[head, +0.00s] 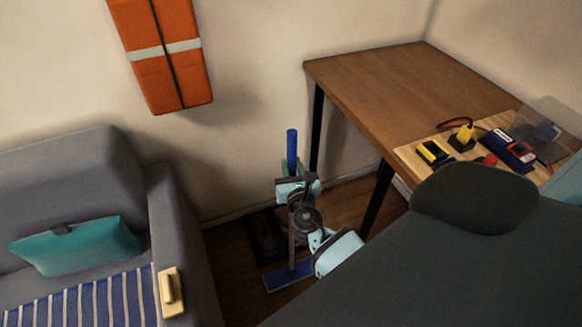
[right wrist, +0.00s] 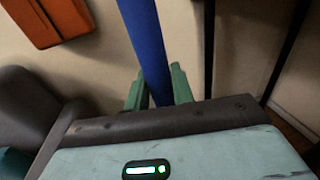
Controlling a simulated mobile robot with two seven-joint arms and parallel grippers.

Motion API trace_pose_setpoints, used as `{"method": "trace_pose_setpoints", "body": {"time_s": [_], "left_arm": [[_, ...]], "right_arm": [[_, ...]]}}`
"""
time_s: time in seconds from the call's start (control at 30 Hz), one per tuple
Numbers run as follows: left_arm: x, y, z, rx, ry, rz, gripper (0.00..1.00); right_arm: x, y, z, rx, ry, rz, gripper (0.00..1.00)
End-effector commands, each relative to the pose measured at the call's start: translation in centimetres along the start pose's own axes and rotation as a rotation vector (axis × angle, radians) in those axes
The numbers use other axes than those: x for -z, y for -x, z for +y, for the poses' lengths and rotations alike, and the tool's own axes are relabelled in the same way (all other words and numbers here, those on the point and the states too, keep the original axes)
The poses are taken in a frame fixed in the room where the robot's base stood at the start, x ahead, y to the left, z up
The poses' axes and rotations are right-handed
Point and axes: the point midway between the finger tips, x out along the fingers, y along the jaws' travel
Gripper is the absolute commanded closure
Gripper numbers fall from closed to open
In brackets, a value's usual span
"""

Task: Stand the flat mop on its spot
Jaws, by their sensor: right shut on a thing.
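The flat mop has a blue grip (head: 292,145) at the top of an upright pole and a flat blue head (head: 289,276) low at the floor. I cannot tell if the head touches the floor. My right gripper (head: 291,170) is shut on the handle below its top. In the right wrist view, the blue handle (right wrist: 146,40) runs between the two green fingers (right wrist: 158,92) of that gripper. My right arm hides part of the pole. A dark, low item (head: 264,238) lies on the floor just behind the mop; I cannot tell whether it is the spot. My left gripper is out of view.
A grey sofa (head: 184,245) with a teal cushion (head: 80,246) stands at left. A wooden table (head: 385,85) with dark legs (head: 377,198) stands at right, bearing a board of electrical parts. An orange case (head: 160,75) is on the wall. Floor room between sofa and table is narrow.

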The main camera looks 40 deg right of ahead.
Motion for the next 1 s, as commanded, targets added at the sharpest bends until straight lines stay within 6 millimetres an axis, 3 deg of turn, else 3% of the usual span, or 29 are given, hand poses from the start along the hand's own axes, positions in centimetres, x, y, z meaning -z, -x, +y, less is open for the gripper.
{"method": "trace_pose_setpoints", "body": {"time_s": [0.13, 0.17, 0.3, 0.7, 1.0], "left_arm": [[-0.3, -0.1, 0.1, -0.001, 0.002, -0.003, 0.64], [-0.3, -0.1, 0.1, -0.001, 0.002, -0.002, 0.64], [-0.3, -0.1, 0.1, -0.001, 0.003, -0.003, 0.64], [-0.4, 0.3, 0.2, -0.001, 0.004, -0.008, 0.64], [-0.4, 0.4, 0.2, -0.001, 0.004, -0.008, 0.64]], "right_arm": [[0.2, -0.1, 0.0, 0.0, 0.0, -0.003, 1.0], [0.3, 0.0, 0.0, 0.0, 0.001, 0.001, 0.73], [0.2, 0.0, 0.0, 0.0, 0.0, 0.0, 0.55], [-0.1, 0.2, 0.0, -0.001, 0.0, 0.0, 0.54], [0.2, 5.6, 0.0, -0.002, 0.0, 0.004, 0.54]]}}
